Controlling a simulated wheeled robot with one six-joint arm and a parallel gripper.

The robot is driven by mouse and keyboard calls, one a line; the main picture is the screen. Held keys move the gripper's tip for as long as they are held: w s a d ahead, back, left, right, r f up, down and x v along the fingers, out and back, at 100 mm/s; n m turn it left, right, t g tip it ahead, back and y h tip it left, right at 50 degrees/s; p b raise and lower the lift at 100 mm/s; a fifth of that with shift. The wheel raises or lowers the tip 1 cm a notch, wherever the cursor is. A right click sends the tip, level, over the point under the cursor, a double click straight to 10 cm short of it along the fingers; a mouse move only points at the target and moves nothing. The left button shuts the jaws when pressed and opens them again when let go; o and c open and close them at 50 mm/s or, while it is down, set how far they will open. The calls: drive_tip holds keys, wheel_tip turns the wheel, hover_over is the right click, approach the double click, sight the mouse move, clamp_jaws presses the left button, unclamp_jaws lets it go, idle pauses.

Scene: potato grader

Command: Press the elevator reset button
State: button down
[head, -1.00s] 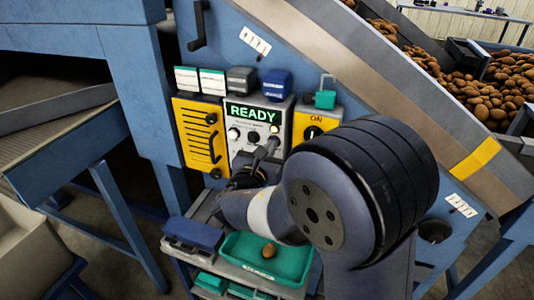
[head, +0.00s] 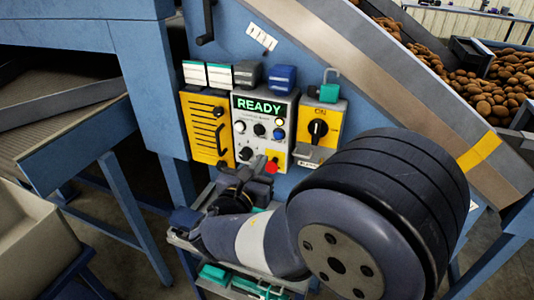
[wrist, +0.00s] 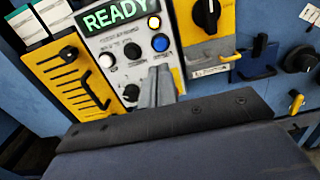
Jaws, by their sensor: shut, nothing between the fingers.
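A grey control panel (head: 262,108) carries a green READY display (head: 258,105). Below it are a white button (head: 240,127), a black knob (head: 259,129), a blue button (head: 279,134) and a small lit yellow lamp (head: 279,121). The labels are too small to tell which is the elevator reset. My gripper (wrist: 158,76) is shut and empty, its fingertips below the blue button (wrist: 160,43) in the wrist view. In the head view it is low in front of the panel; I cannot tell its exact distance.
A yellow box with black handles (head: 208,127) is left of the panel. A yellow switch box with a black rotary switch (head: 318,128) is right. A shelf with green trays (head: 215,272) lies below. The sloping conveyor frame (head: 350,50) runs above right.

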drive_tip(key=shift+v, duration=1.8)
